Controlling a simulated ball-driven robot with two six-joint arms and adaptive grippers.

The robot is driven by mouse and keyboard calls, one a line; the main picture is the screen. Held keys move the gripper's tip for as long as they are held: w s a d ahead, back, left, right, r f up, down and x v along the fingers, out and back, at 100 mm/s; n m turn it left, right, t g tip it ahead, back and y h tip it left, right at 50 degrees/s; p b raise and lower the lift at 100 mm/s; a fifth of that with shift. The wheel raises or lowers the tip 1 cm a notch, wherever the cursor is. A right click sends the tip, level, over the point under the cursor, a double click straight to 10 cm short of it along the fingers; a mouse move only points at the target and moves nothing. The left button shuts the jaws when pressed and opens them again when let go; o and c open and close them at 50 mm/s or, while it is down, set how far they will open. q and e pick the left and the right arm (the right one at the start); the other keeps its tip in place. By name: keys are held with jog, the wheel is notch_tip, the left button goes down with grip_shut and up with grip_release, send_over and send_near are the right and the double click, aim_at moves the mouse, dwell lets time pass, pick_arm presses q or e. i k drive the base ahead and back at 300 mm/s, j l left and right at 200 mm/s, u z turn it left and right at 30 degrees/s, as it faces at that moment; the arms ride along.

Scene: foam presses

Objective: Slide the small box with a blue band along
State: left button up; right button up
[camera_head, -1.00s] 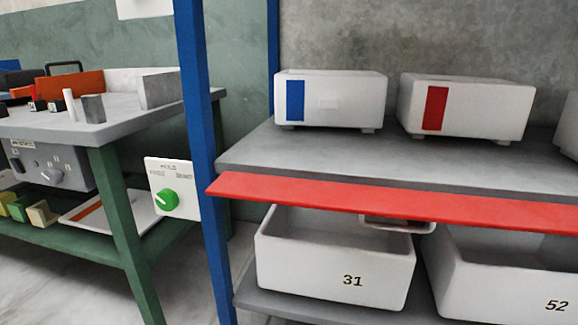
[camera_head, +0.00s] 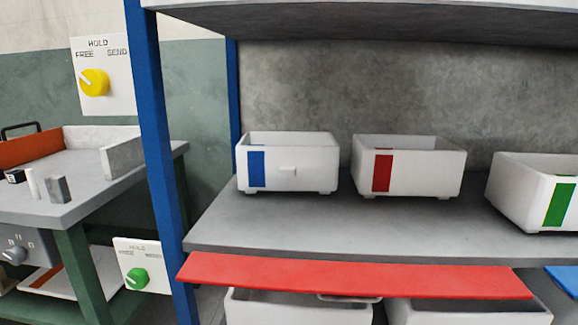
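The small white box with a blue band (camera_head: 313,172) stands upright on the grey middle shelf (camera_head: 330,232), at the left end of a row of boxes. Its blue band is on the left of its front face, and a small pale tab sits near the middle of that face. It stands apart from the box to its right. Neither of my grippers shows in the head view.
A box with a red band (camera_head: 420,173) and one with a green band (camera_head: 521,196) stand to the right. A red strip (camera_head: 350,277) runs along the shelf front. A blue post (camera_head: 158,170) stands left. White bins (camera_head: 270,310) sit below.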

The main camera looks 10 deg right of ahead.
aim_at(266, 161)
jog(key=j, duration=1.25)
jog(key=u, duration=0.05)
